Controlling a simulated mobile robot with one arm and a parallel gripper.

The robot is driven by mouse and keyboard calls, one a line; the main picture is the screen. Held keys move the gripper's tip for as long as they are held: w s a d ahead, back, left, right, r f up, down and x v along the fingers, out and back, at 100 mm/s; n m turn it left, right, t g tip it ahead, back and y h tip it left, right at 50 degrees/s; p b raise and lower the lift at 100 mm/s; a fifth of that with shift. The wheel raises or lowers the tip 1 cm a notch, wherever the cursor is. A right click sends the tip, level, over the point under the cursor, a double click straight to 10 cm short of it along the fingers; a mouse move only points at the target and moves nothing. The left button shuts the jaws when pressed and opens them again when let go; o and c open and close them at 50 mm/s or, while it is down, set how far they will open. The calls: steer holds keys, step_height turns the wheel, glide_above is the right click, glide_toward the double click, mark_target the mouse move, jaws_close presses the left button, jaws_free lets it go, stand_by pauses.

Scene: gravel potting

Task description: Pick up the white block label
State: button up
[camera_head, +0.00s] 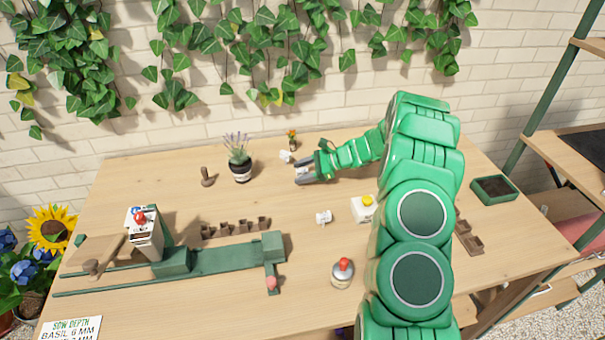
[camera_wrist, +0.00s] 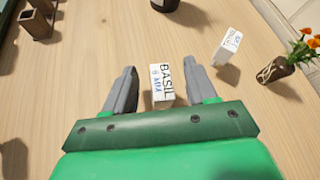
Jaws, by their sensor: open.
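My gripper (camera_head: 300,172) is open near the back middle of the table. Gaps show between the block and both fingers. In the head view the fingers mostly hide this block. A second white block (camera_wrist: 228,45) with small print lies tilted beyond the right finger; it also shows in the head view (camera_head: 286,156). A third small white block (camera_head: 323,217) lies nearer the table's middle.
An orange-flowered pot (camera_wrist: 282,68) stands close beside the second block. A lavender pot (camera_head: 242,172) stands left of my gripper. Brown seed cells (camera_head: 235,229), a green rail fixture (camera_head: 225,256) and a red-topped jar (camera_head: 342,273) are nearer the front. Bare wood lies around the gripper.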

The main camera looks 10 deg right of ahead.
jaws_close()
stand_by(0.3)
steer(key=shift+r, duration=0.1)
